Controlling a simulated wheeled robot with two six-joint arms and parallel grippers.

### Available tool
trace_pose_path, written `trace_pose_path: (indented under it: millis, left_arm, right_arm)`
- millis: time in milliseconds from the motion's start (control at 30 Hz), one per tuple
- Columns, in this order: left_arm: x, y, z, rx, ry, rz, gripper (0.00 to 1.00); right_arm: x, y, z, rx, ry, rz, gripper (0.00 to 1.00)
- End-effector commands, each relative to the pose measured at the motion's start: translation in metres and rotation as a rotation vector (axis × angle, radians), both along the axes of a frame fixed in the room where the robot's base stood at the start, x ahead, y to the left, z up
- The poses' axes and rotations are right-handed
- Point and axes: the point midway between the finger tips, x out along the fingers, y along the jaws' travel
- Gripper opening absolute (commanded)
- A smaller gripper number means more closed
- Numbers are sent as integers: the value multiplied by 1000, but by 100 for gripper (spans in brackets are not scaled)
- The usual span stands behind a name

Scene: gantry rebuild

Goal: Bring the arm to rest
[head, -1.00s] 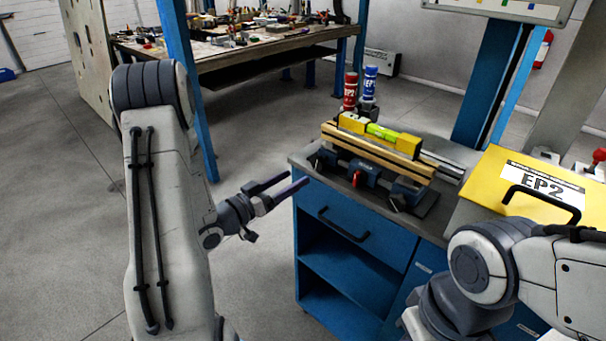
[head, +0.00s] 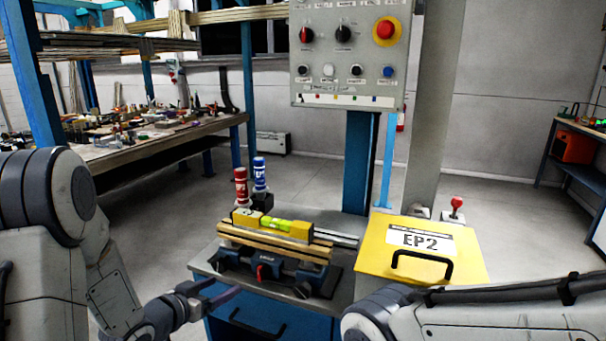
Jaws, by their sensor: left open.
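My left arm comes in from the left, and its gripper (head: 216,297) is open and empty. It hangs at the near left edge of the blue workbench (head: 345,285), below and left of the vise (head: 262,268), apart from it. My right arm lies across the lower right, in front of the yellow EP2 box; its gripper is out of view.
On the bench, a yellow level (head: 300,230) lies on wooden strips in the vise. Red (head: 241,187) and blue (head: 260,174) bottles stand behind. The yellow EP2 box (head: 375,262) sits right. A control panel (head: 347,75) hangs above. A cluttered table (head: 130,152) stands back left.

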Motion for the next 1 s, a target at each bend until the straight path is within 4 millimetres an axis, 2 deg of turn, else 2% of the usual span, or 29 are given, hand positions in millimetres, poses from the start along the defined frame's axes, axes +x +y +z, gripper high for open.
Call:
trace_pose_path:
  millis: [33, 167, 267, 367, 467, 600, 733, 833, 900, 1000]
  left_arm:
    - [1, -16, 12, 63, 40, -10, 80]
    - [-9, -43, 21, 205, 170, 2, 80]
    - [-30, -66, 33, 298, 279, 4, 80]
    - [-64, -90, 46, 370, 403, -4, 80]
    - [-110, -113, 61, 423, 535, -34, 80]
    - [-189, -141, 80, 477, 731, -118, 80]
    - [-254, -154, 95, 516, 880, -213, 80]
    - [-288, -157, 103, 535, 957, -267, 80]
    - [-301, -158, 106, 544, 987, -289, 80]
    - [-308, -157, 107, 551, 1006, -302, 80]
  right_arm:
    - [0, 0, 10, 0, 0, 0, 28]
    - [0, 0, 21, 0, 0, 0, 28]
    - [0, 0, 31, 0, 0, 0, 28]
    - [0, 0, 41, 0, 0, 0, 28]
    - [0, 0, 51, 0, 0, 0, 28]
    - [0, 0, 63, 0, 0, 0, 28]
    - [0, 0, 71, 0, 0, 0, 28]
    - [0, 0, 73, 0, 0, 0, 28]
    - [0, 0, 74, 0, 0, 0, 28]
    - [0, 0, 74, 0, 0, 0, 28]
